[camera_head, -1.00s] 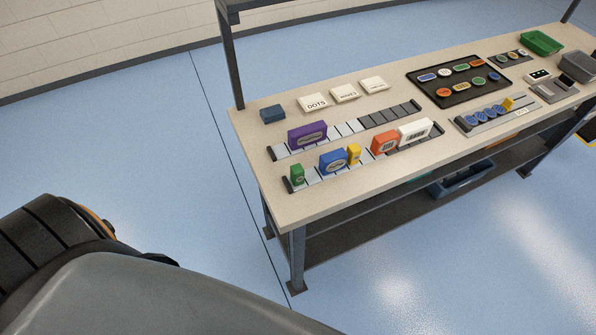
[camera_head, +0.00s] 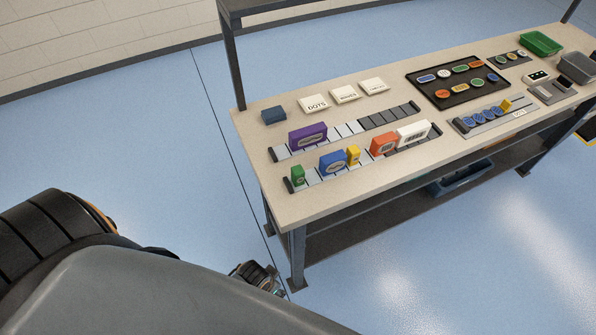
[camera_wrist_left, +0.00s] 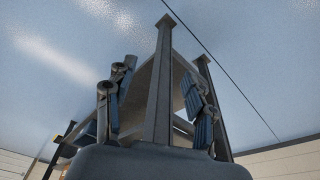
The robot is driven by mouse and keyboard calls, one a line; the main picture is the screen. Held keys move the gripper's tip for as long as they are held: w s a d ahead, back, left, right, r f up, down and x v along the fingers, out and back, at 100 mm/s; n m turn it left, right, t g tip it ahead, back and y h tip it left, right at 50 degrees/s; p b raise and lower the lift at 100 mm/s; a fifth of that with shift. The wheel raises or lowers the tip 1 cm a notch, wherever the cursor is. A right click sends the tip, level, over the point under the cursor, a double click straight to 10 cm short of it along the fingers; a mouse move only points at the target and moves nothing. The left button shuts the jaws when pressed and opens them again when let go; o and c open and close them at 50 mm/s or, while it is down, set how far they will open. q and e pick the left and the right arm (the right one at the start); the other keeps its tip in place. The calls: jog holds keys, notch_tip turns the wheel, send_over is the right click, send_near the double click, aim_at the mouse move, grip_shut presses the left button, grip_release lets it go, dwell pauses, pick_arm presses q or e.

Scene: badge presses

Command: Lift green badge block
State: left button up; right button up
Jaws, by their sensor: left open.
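The small green badge block (camera_head: 297,176) stands upright at the left end of the front slotted rail (camera_head: 313,178) on the table, with a blue block (camera_head: 333,162) to its right. My left gripper (camera_head: 262,277) shows partly past my arm, low beside the table's front left leg and well below the tabletop. In the left wrist view its two fingers (camera_wrist_left: 158,95) are spread apart, with a table leg showing between them and nothing held. The green block does not show in the wrist view. My right gripper is out of view.
The table (camera_head: 255,165) has a lower shelf (camera_head: 345,225) and an upright post (camera_head: 232,65) at its back left corner. A purple block (camera_head: 307,135) stands on the rail behind. Yellow, orange and white blocks share the front rail. Floor left of the table is clear.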

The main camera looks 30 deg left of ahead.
pick_arm(q)
jog(key=w+d+r+t+p, duration=0.1)
jog(key=w+r, duration=0.1)
jog(key=r, duration=1.2)
jog(key=w+d+r+p, duration=0.1)
jog(key=w+d+r, duration=0.1)
jog(key=r, duration=1.2)
jog(key=w+d+r+m+h, duration=0.2)
jog(key=w+d+r+m, duration=0.25)
jog(key=w, duration=0.55)
notch_tip(320, 180, up, 12)
jog(key=g+y, duration=0.2)
jog(key=g, duration=0.1)
send_over(298, 170)
jog(key=shift+m, duration=0.45)
notch_tip(298, 170, down, 9)
jog(key=shift+d+r+p, duration=0.1)
jog(key=shift+r+p, duration=0.1)
jog(key=shift+p, duration=0.75)
notch_tip(298, 170, down, 4)
jog(key=shift+f+p, duration=0.1)
jog(key=shift+p, duration=0.8)
jog(key=shift+f, duration=0.5)
grip_shut()
